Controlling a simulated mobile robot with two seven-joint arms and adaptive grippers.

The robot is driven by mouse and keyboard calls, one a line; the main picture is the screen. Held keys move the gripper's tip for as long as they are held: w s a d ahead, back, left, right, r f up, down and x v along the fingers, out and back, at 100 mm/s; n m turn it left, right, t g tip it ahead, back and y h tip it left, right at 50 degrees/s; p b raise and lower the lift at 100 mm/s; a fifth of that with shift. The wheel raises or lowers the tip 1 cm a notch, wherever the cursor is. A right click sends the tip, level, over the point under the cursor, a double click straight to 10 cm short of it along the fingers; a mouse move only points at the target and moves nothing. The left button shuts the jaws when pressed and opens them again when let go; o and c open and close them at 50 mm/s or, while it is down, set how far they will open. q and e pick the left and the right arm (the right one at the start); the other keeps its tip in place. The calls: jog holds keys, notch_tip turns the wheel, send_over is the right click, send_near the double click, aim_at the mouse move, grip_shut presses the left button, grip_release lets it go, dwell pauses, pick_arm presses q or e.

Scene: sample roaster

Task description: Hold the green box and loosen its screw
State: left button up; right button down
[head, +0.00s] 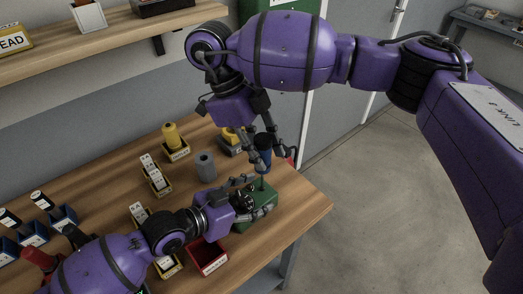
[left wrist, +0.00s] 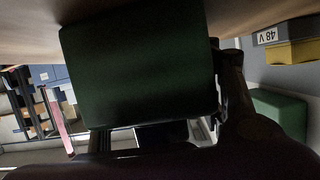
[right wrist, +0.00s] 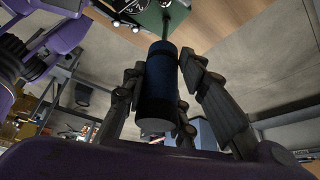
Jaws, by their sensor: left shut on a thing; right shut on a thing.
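The green box (head: 265,199) sits near the table's right end. My left gripper (head: 246,196) is shut on it from the left side. The box fills the middle of the left wrist view (left wrist: 140,65). My right gripper (head: 262,152) is above the box and shut on a screwdriver with a blue and black handle (head: 263,145). In the right wrist view the handle (right wrist: 160,85) stands between the fingers, and its thin shaft points at the green box (right wrist: 150,18). The shaft reaches down to the box top; the screw itself cannot be made out, so contact is unclear.
A red bin (head: 209,257) stands in front of the box. A grey cylinder (head: 205,166), a yellow bottle in a holder (head: 174,142) and a yellow-and-grey tool (head: 232,140) stand behind and left. Blue bins (head: 63,216) are at far left. The table's right corner is clear.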

aim_at(267, 140)
jog(key=shift+f, duration=0.15)
jog(key=shift+r, duration=1.2)
jog(key=shift+r, duration=2.55)
pick_arm(q)
jog(key=o, duration=1.5)
